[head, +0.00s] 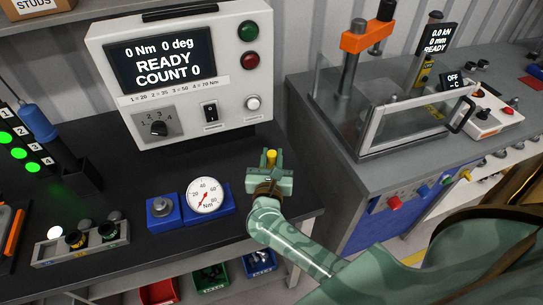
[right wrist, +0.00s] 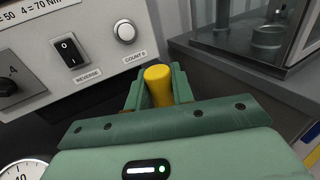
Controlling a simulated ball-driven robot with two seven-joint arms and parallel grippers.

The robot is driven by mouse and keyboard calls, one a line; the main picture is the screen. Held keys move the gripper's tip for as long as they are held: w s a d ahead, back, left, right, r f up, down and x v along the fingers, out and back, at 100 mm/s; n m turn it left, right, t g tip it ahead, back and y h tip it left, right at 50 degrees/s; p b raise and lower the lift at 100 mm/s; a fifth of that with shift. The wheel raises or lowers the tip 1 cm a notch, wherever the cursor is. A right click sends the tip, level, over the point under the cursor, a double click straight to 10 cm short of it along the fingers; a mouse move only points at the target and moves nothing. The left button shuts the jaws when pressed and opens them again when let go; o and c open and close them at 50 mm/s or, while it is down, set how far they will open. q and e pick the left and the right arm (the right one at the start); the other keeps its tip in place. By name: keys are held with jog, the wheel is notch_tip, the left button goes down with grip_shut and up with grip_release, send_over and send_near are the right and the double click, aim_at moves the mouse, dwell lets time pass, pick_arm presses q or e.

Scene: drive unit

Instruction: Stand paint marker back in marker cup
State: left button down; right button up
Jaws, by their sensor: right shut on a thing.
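The paint marker shows as a yellow rounded end (head: 271,154) between the fingers of my right gripper (head: 270,166), above the right end of the black bench top. In the right wrist view the yellow end (right wrist: 159,84) stands up between the two green fingers of the right gripper (right wrist: 160,92), which is shut on it. The marker's lower part is hidden by the gripper. My left gripper is not in view.
A torque controller box (head: 180,75) stands behind the gripper. A dial gauge (head: 204,195) on a blue base lies left of it. A rack of small round parts (head: 80,243) is at the front left. A press with a clear guard (head: 400,118) stands right.

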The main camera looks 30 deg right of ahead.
jog(key=shift+r, duration=0.1)
jog(key=o, duration=0.9)
jog(key=shift+o, duration=0.2)
jog(key=shift+s, duration=0.1)
jog(key=b+v, duration=0.1)
jog(key=v, duration=1.5)
